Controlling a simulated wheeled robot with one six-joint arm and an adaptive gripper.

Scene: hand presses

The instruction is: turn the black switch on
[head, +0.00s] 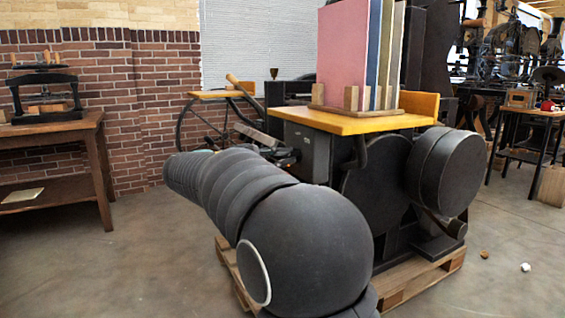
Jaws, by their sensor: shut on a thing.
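A grey box (309,150) is fixed to the side of the big dark press, under the yellow wooden board. My gripper (287,156) shows small and dark at the left face of this box, partly hidden behind my own arm. It is shut on the black switch, at the box's left side. The switch itself is too small and too covered by the gripper and arm to make out its position. My arm fills the lower middle of the view.
The press (376,185) stands on a wooden pallet (425,276), with coloured boards (343,45) upright on its yellow board (350,122). A wooden table (95,165) with a small press is at left. Small balls lie on the floor at right. The left floor is clear.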

